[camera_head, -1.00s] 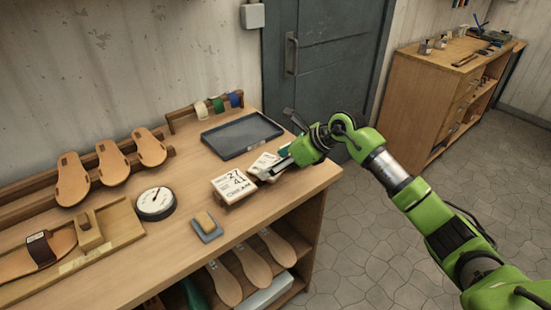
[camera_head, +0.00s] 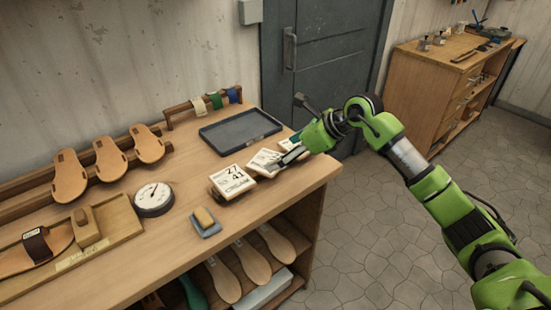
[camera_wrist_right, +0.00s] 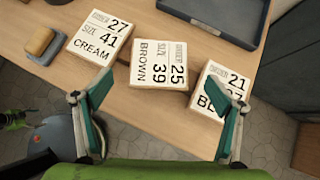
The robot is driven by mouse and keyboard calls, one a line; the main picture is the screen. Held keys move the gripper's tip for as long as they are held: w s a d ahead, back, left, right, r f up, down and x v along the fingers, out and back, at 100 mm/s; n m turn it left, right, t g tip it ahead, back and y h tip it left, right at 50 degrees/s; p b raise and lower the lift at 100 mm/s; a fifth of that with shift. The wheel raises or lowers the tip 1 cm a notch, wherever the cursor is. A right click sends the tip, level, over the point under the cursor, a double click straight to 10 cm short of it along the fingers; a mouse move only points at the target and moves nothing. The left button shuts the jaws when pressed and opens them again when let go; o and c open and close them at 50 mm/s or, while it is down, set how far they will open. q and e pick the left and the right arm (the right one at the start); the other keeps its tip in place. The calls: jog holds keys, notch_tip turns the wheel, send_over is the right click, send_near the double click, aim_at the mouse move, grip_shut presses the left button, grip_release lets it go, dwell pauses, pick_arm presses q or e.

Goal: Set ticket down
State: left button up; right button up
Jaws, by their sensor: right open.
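Three ticket blocks lie on the bench. The cream ticket, number 27 size 41, (camera_head: 232,182) also shows in the right wrist view (camera_wrist_right: 98,36). The brown ticket, number 25 size 39, (camera_head: 262,162) lies slightly turned beside it, and also shows in the right wrist view (camera_wrist_right: 158,65). A third ticket, number 21, (camera_wrist_right: 216,88) is partly hidden behind a finger; its lettering is cut off. My right gripper (camera_head: 282,160) is open, its green-padded fingers (camera_wrist_right: 165,122) spread wide and empty, near the tickets at the bench's right end. My left gripper is not in view.
A dark tray (camera_head: 240,132) lies behind the tickets. A round dial (camera_head: 154,198), a sponge on a blue-grey dish (camera_head: 205,222) and a wooden fixture with a sandal (camera_head: 60,250) stand to the left. Sandal soles (camera_head: 110,158) lean on a rack at the wall.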

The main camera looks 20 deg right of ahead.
jog(key=b+v, duration=0.1)
jog(key=v, duration=0.6)
jog(key=shift+s+d+r, duration=0.2)
jog(key=shift+s+r, duration=0.05)
jog(key=shift+s, duration=0.05)
jog(key=shift+a, duration=0.15)
